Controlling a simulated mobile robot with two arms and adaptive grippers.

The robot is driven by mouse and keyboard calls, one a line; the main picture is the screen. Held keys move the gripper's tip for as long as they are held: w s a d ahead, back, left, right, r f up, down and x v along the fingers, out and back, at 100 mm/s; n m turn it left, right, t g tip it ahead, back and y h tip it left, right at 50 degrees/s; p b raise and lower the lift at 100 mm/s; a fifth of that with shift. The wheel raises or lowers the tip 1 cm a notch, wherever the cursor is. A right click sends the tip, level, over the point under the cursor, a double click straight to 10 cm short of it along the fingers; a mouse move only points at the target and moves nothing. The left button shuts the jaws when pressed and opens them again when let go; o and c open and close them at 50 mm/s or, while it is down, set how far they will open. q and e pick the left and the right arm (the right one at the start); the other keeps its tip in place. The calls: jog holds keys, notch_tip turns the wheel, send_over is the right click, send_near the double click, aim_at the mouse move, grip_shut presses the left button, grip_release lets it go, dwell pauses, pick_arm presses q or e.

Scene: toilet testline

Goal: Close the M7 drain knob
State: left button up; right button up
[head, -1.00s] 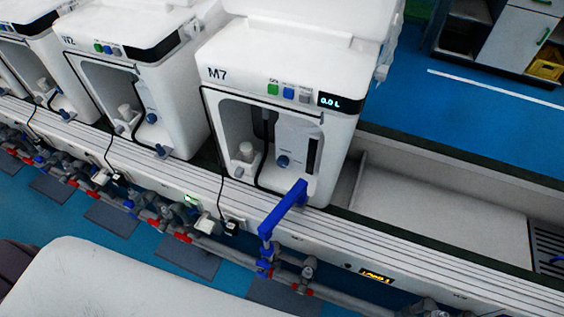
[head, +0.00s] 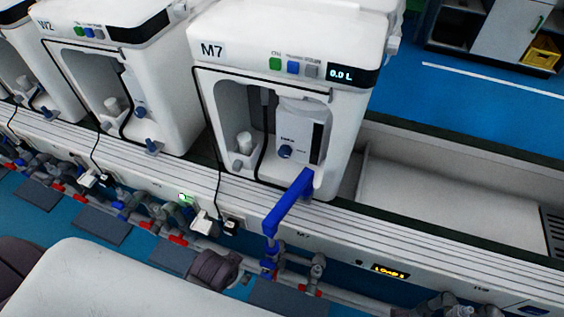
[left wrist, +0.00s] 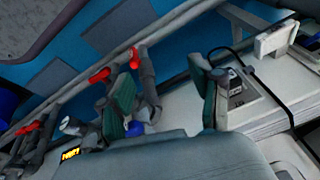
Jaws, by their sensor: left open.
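The white M7 machine (head: 350,110) stands in the middle of the head view, its front bay open to view. A round blue knob (head: 285,152) sits on the panel in the bay, and a pale grey knob (head: 238,165) is at its lower left. I cannot tell which part is the drain knob. My left gripper (left wrist: 167,98) is open and empty in the left wrist view, its teal fingers apart near grey piping. My right gripper is not in view.
Red valve handles (left wrist: 100,75) stand on the piping in the left wrist view. More machines stand left of M7. An open trough (head: 440,200) lies to its right. A yellow-lit display (head: 390,271) is on the white rail below. Black cables hang over the rail.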

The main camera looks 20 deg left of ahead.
pick_arm(q)
jog(key=w+a+r+m+t+y+b, duration=0.2)
jog(key=w+a+r+m, duration=0.1)
jog(key=w+r, duration=0.25)
jog(key=m+t+h+b, duration=0.1)
jog(key=m+t+h, duration=0.2)
jog(key=m+t, duration=1.8)
send_near(283, 155)
notch_tip(283, 155, up, 7)
jog(key=m+g, duration=0.8)
jog(key=shift+n, duration=0.3)
jog(key=w, duration=0.4)
jog(key=shift+w+d, duration=0.15)
jog(key=shift+w, duration=1)
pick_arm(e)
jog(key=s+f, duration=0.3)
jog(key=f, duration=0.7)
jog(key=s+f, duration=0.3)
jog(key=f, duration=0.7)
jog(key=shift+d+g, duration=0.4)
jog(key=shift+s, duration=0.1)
pick_arm(q)
jog(key=c, duration=1.1)
